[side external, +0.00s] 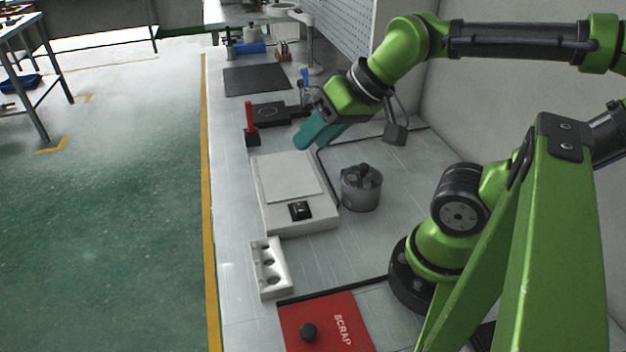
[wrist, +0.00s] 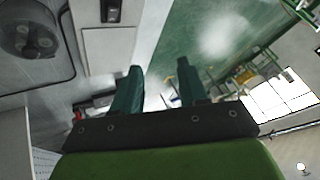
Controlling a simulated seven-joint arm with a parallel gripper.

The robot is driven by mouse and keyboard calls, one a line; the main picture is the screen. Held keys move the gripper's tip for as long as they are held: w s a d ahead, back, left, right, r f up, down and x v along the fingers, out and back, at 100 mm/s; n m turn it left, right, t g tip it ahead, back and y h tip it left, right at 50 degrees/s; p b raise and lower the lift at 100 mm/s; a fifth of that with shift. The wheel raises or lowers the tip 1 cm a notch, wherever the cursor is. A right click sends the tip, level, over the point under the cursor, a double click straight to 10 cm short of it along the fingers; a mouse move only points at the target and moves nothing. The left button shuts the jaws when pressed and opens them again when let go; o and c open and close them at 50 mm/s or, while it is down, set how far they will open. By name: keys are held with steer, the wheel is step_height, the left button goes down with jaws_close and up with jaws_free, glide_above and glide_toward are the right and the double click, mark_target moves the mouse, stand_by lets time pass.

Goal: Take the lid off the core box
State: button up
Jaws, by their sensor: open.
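No label names the core box. A grey, see-through round container (side external: 361,192) with a dark knobbed top stands on the bench right of the white scale; it shows at the upper left of the wrist view (wrist: 30,30). A red box marked SCRAP (side external: 318,325) with a black knob is at the front. I cannot tell for certain which is the core box. My gripper (side external: 314,140) is in the air above the far end of the scale, up and left of the round container. In the wrist view its teal fingers (wrist: 157,70) are apart with nothing between them.
The white scale (side external: 285,218) with a flat plate fills the middle of the bench. A white block with holes (side external: 268,270) is in front. A wall borders the right.

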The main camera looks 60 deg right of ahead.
steer(key=shift+o, duration=1.2)
steer(key=shift+d, duration=0.1)
